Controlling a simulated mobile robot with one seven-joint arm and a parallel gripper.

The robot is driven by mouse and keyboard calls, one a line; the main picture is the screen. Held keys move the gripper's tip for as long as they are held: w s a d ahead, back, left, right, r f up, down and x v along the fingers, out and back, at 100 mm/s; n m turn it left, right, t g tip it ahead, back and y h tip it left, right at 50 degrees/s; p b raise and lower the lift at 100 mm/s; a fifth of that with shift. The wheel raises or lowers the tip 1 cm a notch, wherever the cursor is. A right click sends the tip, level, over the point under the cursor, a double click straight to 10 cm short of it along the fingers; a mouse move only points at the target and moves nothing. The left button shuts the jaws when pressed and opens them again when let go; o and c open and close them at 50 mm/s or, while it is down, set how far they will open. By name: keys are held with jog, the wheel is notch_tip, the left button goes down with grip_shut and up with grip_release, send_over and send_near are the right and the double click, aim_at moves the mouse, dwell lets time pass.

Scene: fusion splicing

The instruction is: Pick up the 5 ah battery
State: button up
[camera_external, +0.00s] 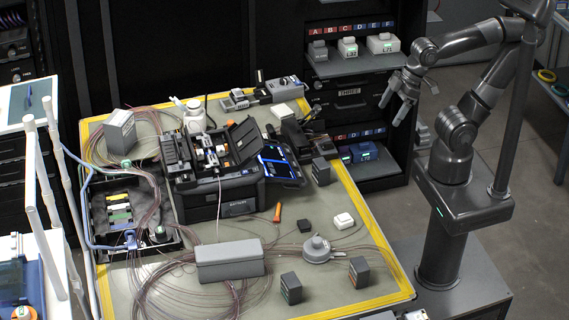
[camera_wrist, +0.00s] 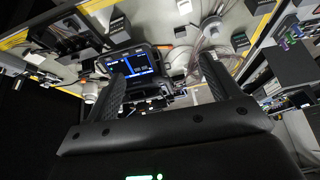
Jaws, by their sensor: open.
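No label reading 5 ah is legible, so I cannot tell which block is the 5 ah battery. Similar dark battery-like blocks stand on the table: one at the front (camera_external: 291,288), one at the front right (camera_external: 359,272) and one near the right edge behind them (camera_external: 321,171). Dark blocks also show in the wrist view, one at the upper right (camera_wrist: 240,41). My gripper (camera_external: 396,105) is open and empty, in the air right of the table and in front of the shelves. Its two fingers spread apart in the wrist view (camera_wrist: 160,72).
The fusion splicer (camera_external: 220,195) with its lit screen (camera_external: 279,162) stands mid-table. A grey box (camera_external: 230,261), a round grey reel (camera_external: 317,249) and loose fibre lie in front. Shelves (camera_external: 350,65) with labelled blocks stand behind. The right front of the table has bare patches.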

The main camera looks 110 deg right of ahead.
jog(key=w+a+f+g+y, duration=0.1)
jog(key=w+a+f, duration=0.2)
jog(key=w+a, duration=0.35)
jog(key=h, duration=0.1)
send_over(366, 262)
jog(key=s, duration=0.2)
notch_tip(366, 262, down, 18)
jog(key=r, duration=0.1)
jog(key=x, duration=0.5)
jog(key=shift+s+f, duration=0.15)
jog(key=shift+f, duration=0.35)
jog(key=shift+w+x, duration=0.2)
jog(key=shift+x, duration=1.15)
jog(key=shift+w+x, duration=0.2)
jog(key=shift+x, duration=1.1)
jog(key=shift+r, duration=0.15)
jog(key=c, duration=1.2)
jog(key=shift+c, duration=0.2)
